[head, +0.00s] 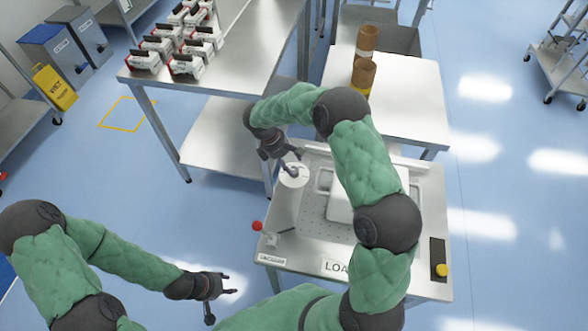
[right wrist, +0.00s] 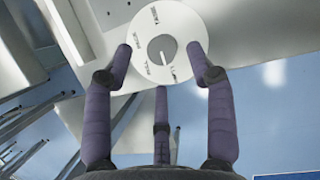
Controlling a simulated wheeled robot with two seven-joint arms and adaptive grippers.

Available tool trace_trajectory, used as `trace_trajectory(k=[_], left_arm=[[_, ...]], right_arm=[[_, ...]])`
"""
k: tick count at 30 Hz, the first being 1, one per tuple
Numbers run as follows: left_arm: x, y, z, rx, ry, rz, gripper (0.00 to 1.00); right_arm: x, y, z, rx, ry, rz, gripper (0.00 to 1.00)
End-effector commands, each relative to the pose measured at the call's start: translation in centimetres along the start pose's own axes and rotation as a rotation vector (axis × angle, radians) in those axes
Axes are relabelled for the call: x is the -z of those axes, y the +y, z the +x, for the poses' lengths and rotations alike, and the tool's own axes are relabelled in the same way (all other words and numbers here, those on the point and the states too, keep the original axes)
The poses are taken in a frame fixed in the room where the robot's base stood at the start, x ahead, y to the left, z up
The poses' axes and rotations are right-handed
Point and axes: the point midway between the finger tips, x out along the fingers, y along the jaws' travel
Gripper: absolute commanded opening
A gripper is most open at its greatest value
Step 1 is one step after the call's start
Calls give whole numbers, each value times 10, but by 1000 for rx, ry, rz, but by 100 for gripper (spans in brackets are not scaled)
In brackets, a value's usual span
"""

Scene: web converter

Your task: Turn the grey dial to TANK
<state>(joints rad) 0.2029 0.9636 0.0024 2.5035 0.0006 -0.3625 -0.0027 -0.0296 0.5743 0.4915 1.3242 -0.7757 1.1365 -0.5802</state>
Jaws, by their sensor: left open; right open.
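The grey dial (right wrist: 161,49) is a small round knob in the middle of a white disc (right wrist: 185,22) with small printed labels around it, too small to read surely. A dark mark on the knob points toward the lower label. In the head view the disc tops a white upright cylinder (head: 288,205) on the metal bench. My right gripper (head: 291,168) is open over the cylinder's top. In the right wrist view, its fingers (right wrist: 160,62) spread around the dial without closing on it. My left gripper (head: 228,284) is open and empty, over the floor.
The bench (head: 425,205) carries a pale raised box (head: 345,200), a red knob (head: 257,226) and a yellow button (head: 442,270). A table (head: 235,75) with red-and-white items (head: 185,67) stands behind. Another table holds brown rolls (head: 363,76). Floor is clear around my left gripper.

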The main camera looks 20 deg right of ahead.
Motion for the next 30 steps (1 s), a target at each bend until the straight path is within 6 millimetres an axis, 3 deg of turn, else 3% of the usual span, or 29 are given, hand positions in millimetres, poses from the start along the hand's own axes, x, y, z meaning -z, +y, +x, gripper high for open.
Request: trace_trajectory(k=[3, 9, 20, 25, 30], left_arm=[[0, -2, 6, 0, 0, 0, 44], [0, -3, 10, 0, 0, 0, 44], [0, -3, 10, 0, 0, 0, 44], [0, -4, 10, 0, 0, 0, 44], [0, -4, 10, 0, 0, 0, 44]], right_arm=[[0, 0, 20, 1, -1, -1, 56], [0, 0, 37, 0, 0, 0, 56], [0, 0, 40, -1, 0, 0, 56], [0, 0, 40, 1, -1, 0, 8], [-1, -1, 41, 3, -4, 0, 5]])
